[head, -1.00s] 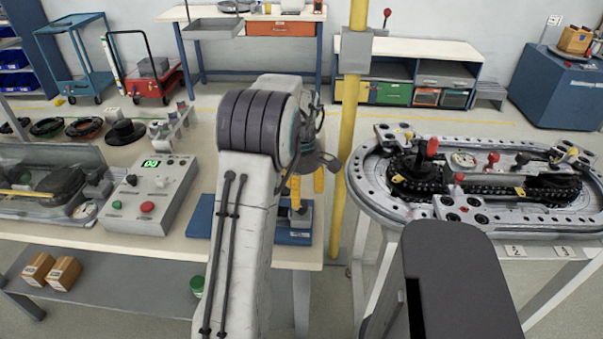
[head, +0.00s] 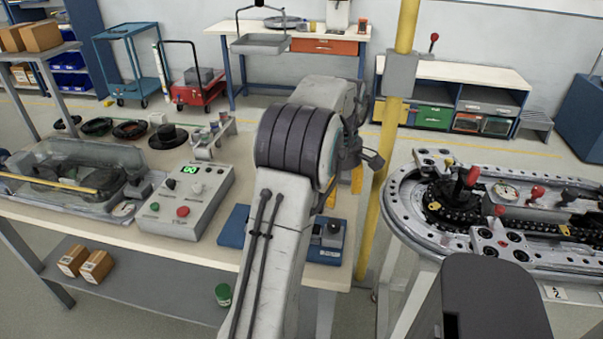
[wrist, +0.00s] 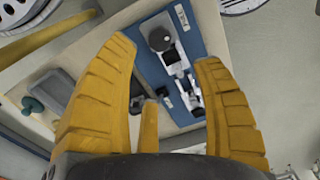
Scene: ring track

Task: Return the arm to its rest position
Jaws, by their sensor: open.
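My gripper (wrist: 165,55) is open and empty in the wrist view. I cannot tell the height of the gap. In the head view my arm (head: 290,190) reaches up and away over the workbench. The arm's thick dark-banded joint hides most of the gripper there, and only bits of yellow show beside it. The blue plate (head: 232,232) shows on both sides of my arm.
A control box (head: 185,202) with a green display stands on the workbench (head: 120,228), left of my arm. A yellow post (head: 380,200) rises close to the right of the arm. Beyond it is the oval ring track (head: 400,210).

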